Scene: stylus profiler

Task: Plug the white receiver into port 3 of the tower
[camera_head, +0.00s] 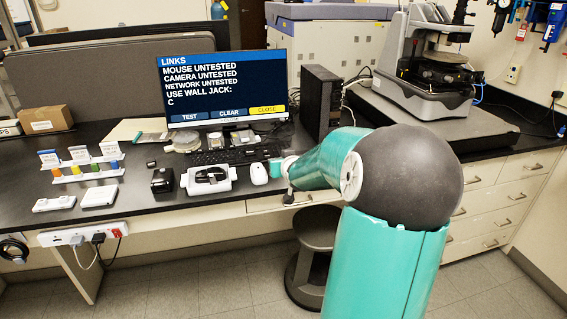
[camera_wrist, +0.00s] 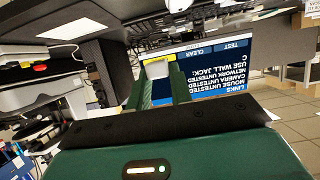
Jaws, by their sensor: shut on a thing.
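My gripper (camera_wrist: 159,84) has two green fingers, shut on a small white piece (camera_wrist: 157,69) that looks like the receiver. The piece shows between the fingertips, and its far end cannot be made out. In the head view my gripper (camera_head: 275,167) is at the end of my teal arm, low over the desk beside the white mouse; the receiver cannot be made out there. The black tower (camera_head: 321,100) stands upright right of the monitor, beyond my gripper. Its port numbers are not readable. A dark panel left of the fingers in the wrist view (camera_wrist: 112,62) may be the tower.
The monitor (camera_head: 222,85) shows mouse, camera and network untested, and "use wall jack: C". A microscope-like instrument (camera_head: 425,70) stands right of the tower.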

